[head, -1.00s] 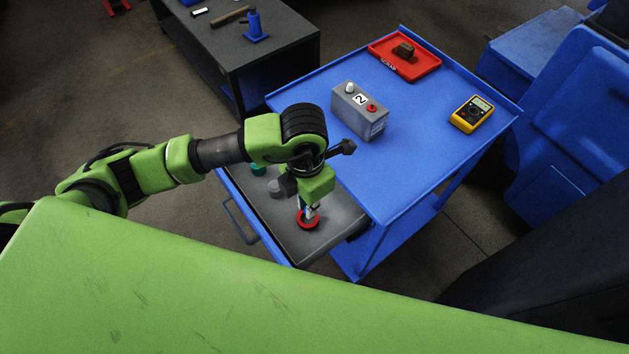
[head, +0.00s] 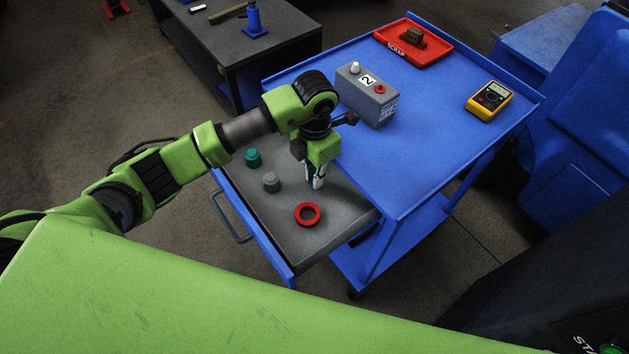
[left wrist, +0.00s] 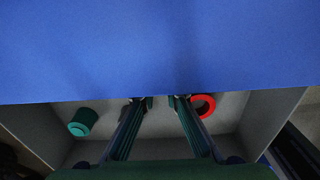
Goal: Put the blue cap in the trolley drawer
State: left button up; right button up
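The trolley drawer (head: 325,234) is pulled out from the blue trolley (head: 432,160). In it stand a teal cap (head: 252,158) and a grey cap (head: 271,182), with a red ring (head: 308,214) lying nearer the front corner. I see no plainly blue cap. My left gripper (head: 316,184) points down over the drawer, near the trolley top's edge, apart from the ring. In the left wrist view its fingers (left wrist: 160,101) are apart with nothing between them; the red ring (left wrist: 203,106) is right of them and the teal cap (left wrist: 82,122) left. My right gripper is out of view.
On the trolley top are a grey box marked 2 (head: 367,95), a red scrap tray (head: 440,57) with a brown piece, and a yellow multimeter (head: 490,99). The middle of the top is bare. A dark bench (head: 270,57) stands behind, left.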

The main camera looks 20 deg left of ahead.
pick_arm(q)
jog(key=shift+f, duration=0.5)
jog(key=shift+w+r, duration=0.1)
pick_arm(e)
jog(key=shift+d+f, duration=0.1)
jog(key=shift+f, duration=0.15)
pick_arm(q)
jog(key=o, duration=0.6)
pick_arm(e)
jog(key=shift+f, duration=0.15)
